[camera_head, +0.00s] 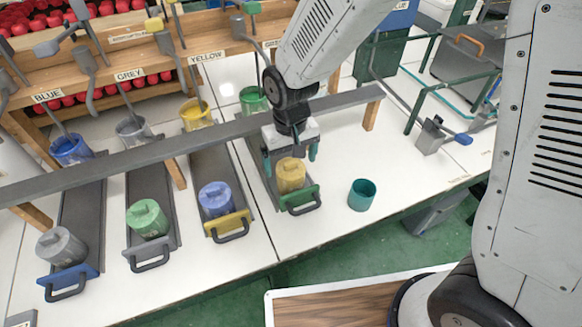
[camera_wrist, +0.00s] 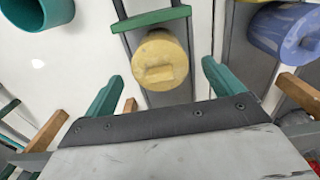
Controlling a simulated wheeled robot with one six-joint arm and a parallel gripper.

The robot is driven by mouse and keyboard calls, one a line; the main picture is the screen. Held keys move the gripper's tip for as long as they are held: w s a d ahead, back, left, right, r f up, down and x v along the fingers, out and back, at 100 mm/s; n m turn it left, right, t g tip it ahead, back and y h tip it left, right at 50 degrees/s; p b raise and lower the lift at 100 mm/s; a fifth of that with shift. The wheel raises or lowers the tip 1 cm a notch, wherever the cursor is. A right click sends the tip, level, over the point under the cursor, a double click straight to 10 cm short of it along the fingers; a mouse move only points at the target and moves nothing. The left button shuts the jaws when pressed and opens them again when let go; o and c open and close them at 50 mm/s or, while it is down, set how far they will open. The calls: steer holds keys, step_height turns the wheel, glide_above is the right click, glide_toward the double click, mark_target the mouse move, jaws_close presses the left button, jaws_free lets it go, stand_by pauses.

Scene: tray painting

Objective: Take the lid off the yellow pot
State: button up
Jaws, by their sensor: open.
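The yellow pot (camera_head: 291,177) stands on the green-handled tray slide at the right of the row. Its lid (camera_wrist: 160,72) has a raised bar on top and shows from above in the wrist view. The lid is on the pot. My gripper (camera_head: 291,156) is just above and behind the pot, with its teal fingers pointing down. In the wrist view its two fingers (camera_wrist: 164,78) are spread wide, one to each side below the lid in the picture. Nothing is between them. They appear apart from the pot.
An open teal cup (camera_head: 362,195) stands right of the yellow pot. Blue (camera_head: 217,200), green (camera_head: 147,219) and grey (camera_head: 61,248) lidded pots stand on slides to the left. A long grey bar (camera_head: 190,147) crosses behind them. White table is clear at the front right.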

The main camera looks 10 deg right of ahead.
steer(key=shift+f, duration=0.4)
steer(key=c, duration=1)
steer(key=shift+c, duration=0.4)
steer(key=shift+r, duration=0.15)
